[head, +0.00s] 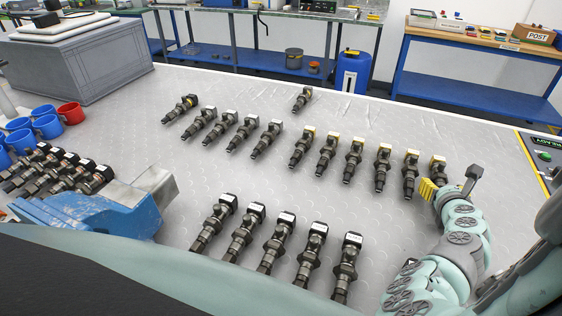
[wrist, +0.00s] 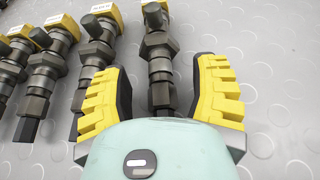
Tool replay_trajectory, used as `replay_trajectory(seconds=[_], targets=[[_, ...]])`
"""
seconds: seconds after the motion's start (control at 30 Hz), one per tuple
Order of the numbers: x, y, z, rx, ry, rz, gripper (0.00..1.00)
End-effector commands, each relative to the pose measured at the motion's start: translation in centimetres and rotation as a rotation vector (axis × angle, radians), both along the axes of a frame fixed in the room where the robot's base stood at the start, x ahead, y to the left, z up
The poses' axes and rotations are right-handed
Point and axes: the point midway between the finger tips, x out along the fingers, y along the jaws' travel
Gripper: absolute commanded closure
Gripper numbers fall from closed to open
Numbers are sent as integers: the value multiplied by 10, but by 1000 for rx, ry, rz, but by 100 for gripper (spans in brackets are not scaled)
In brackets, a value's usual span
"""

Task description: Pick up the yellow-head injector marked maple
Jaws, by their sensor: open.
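My gripper (head: 446,187) is at the right-end injector. In the wrist view, my gripper (wrist: 162,80) is open, with yellow ridged fingers on either side of that injector's dark body (wrist: 160,67). Its head is cut off at the top. The neighbouring injector (wrist: 97,50) to the left has a white label that I cannot read surely.
A blue fixture (head: 95,215), red cup (head: 71,112) and grey case (head: 85,60) are at left. A control panel (head: 545,156) is at right.

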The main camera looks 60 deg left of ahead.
Motion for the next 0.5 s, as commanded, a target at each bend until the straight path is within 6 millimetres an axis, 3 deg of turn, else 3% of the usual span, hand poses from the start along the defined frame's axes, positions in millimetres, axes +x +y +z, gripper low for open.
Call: replay_trajectory(seconds=[0.1,0.5], targets=[[-1,2,0,-1,0,4,38],[-1,1,0,-1,-1,3,79]])
